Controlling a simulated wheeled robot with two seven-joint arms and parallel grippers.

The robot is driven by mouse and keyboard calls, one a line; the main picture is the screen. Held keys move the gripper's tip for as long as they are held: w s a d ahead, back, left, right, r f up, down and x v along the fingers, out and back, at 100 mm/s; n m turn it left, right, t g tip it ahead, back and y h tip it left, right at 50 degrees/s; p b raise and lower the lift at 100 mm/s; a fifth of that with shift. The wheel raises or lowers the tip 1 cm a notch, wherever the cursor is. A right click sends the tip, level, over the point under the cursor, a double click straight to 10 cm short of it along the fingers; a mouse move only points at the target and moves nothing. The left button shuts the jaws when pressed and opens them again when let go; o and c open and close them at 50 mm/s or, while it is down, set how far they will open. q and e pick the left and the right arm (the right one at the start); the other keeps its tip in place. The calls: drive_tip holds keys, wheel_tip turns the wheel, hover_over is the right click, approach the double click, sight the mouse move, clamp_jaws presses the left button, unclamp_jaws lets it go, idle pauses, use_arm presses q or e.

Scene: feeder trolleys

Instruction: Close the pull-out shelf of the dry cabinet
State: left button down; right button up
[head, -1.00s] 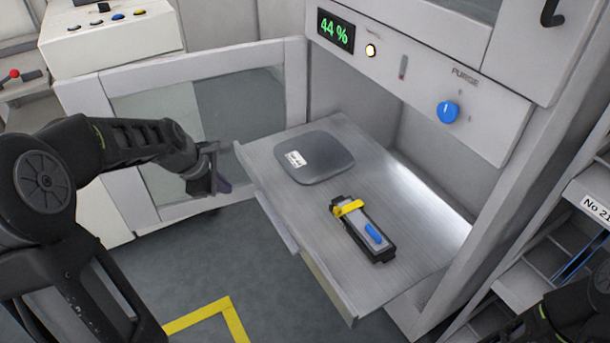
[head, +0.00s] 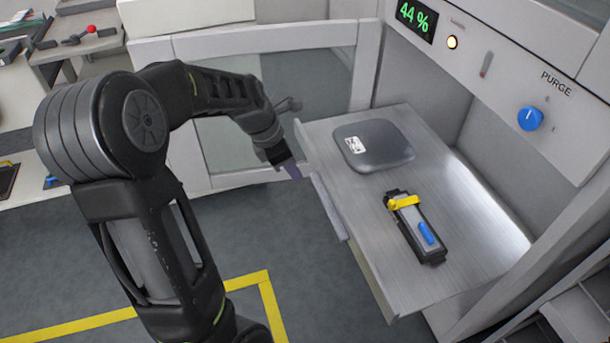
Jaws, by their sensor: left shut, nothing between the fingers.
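The pull-out shelf (head: 455,215) of the dry cabinet (head: 480,70) is pulled out, with its metal top sticking forward of the opening. A dark grey rounded case (head: 378,150) with a white label lies toward its far left. A black device (head: 417,228) with a yellow clip and a blue part lies near its middle. My left gripper (head: 291,170) is shut and empty, just left of the shelf's front edge at its far corner. I cannot tell whether it touches the edge. My right gripper is not in the view.
The cabinet's glazed door (head: 300,70) stands open behind my left arm. A blue purge knob (head: 530,118) and a 44 % display (head: 416,18) are on the panel above the shelf. Yellow tape (head: 265,290) marks the clear floor in front. A stepped rack (head: 575,320) stands at lower right.

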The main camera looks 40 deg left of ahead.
use_arm(q)
drive_tip(key=w+d+f+b, duration=0.1)
drive_tip(key=w+f, duration=0.1)
drive_tip(key=w+d+f, duration=0.1)
drive_tip(key=w+f, duration=0.1)
drive_tip(key=f, duration=0.1)
drive_tip(key=w+d+f+b, duration=0.1)
drive_tip(key=w+d+f, duration=0.1)
drive_tip(key=f, duration=0.1)
drive_tip(key=shift+d+f+b, duration=0.1)
drive_tip(key=shift+f+b, duration=0.15)
drive_tip(key=shift+b, duration=0.1)
drive_tip(key=shift+w, duration=0.15)
